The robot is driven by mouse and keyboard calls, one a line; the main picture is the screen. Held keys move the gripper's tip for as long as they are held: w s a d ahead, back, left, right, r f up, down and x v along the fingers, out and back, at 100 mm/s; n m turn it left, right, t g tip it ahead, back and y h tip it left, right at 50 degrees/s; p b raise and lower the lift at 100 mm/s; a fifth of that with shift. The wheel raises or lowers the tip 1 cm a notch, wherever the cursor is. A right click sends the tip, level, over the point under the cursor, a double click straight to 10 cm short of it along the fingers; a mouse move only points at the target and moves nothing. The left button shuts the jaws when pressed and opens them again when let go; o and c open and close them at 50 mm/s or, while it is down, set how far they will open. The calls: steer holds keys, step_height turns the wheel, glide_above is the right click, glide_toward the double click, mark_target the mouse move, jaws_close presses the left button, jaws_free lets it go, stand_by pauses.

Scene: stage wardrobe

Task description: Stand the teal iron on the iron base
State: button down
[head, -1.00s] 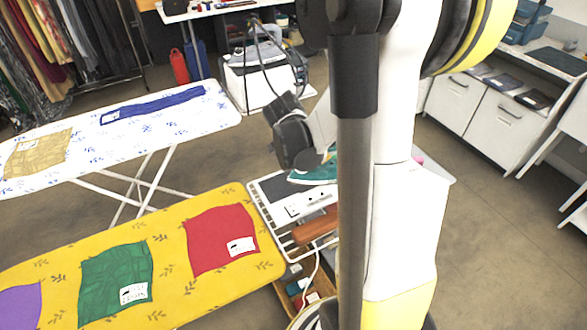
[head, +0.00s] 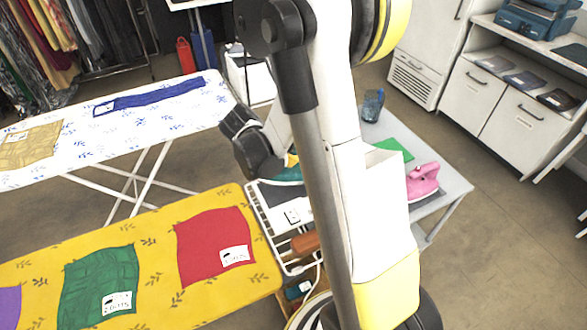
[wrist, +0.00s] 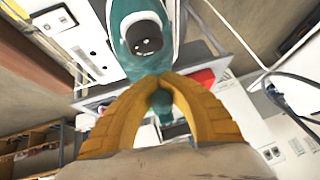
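The teal iron (head: 289,175) shows in part in the head view beside the near end of the yellow ironing board, at the white rack; my arm hides the rest. In the wrist view the teal iron (wrist: 140,38) lies just beyond my yellow fingers. My gripper (wrist: 160,80) has its fingertips together, with teal between the fingers, so it looks shut on the iron's handle. In the head view only a bit of my gripper (head: 292,160) shows. I cannot make out the iron base for certain; a white panel with a dark square (head: 292,216) sits at the rack.
The yellow ironing board (head: 160,240) bears cloth pieces. A white ironing board (head: 150,130) stands behind it. Open floor lies further right.

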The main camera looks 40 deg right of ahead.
mark_target(294, 166)
step_height(294, 166, down, 4)
steer(key=shift+f+b, duration=0.1)
steer(key=shift+b, duration=0.85)
steer(key=shift+r, duration=0.2)
steer(key=c, duration=1.6)
jaws_free()
steer(key=p+v, duration=0.4)
steer(key=v, duration=0.8)
steer(key=s+a+r+n+t+y, duration=0.2)
steer(key=s+a+r+n, duration=0.1)
steer(key=n, duration=0.4)
steer(key=s+a+r+n+t+y, duration=0.2)
steer(key=s+a+r+n+y, duration=0.1)
steer(key=a+n, duration=0.4)
steer(key=s+a+r+n+t+y, duration=0.2)
steer(key=s+a+r+n+t, duration=0.1)
steer(key=s+a+r+n, duration=0.1)
steer(key=shift+s+a+r+n, duration=0.15)
steer(key=shift+a+r+n, duration=0.3)
steer(key=shift+n, duration=0.3)
steer(key=shift+s+a+r+n, duration=0.15)
steer(key=shift+a+r+n, duration=0.1)
steer(key=shift+r+n, duration=0.4)
